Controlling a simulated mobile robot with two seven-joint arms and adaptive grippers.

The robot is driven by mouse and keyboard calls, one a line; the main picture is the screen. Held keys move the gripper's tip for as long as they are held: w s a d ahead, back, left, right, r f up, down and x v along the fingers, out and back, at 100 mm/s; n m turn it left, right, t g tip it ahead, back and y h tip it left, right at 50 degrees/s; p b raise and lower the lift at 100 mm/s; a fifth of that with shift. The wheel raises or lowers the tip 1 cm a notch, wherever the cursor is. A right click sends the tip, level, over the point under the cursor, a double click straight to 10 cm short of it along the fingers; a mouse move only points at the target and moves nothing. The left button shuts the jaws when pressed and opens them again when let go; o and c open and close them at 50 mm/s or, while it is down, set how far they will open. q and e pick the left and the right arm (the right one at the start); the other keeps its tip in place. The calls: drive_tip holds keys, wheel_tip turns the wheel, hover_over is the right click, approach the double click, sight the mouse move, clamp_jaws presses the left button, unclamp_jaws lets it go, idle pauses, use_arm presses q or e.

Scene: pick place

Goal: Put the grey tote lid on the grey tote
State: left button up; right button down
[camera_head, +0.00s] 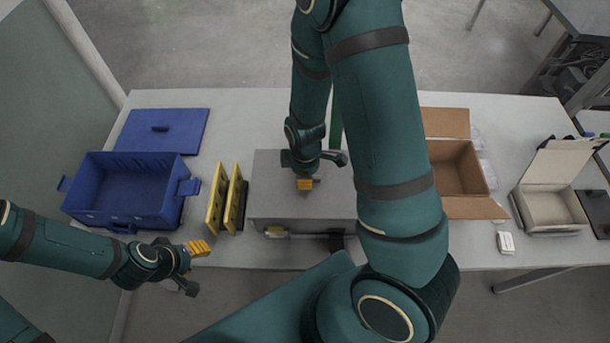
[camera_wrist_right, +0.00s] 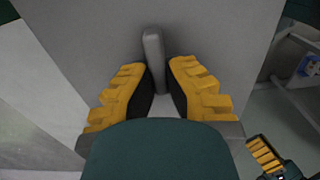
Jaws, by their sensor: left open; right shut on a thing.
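The grey tote lid (camera_head: 270,180) lies flat over the grey tote (camera_head: 300,226), whose front wall shows below it at the table's front edge. I cannot tell whether the lid touches the rim all round. My right gripper (camera_head: 304,184) reaches down onto the lid and is shut on its grey handle. In the right wrist view, the yellow fingers of my right gripper (camera_wrist_right: 160,85) stand on both sides of the handle (camera_wrist_right: 154,55). My left gripper (camera_head: 193,262) is open and empty, low and left of the tote, near the table's front edge.
A blue crate (camera_head: 85,215) and a blue lid (camera_head: 185,130) are at the left. Two yellow-edged panels (camera_head: 216,185) stand close beside the tote. An open cardboard box (camera_head: 468,210) and an open white box (camera_head: 548,224) are at the right. My right arm hides the table's middle.

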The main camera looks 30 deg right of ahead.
drive_tip(key=c, duration=1.1)
unclamp_jaws()
drive_tip(key=shift+r, duration=0.15)
drive_tip(key=shift+r+p, duration=2.35)
drive_tip(key=shift+r, duration=0.35)
drive_tip(key=shift+r+p, duration=1)
drive_tip(key=shift+r, duration=0.2)
drive_tip(key=shift+f, duration=0.1)
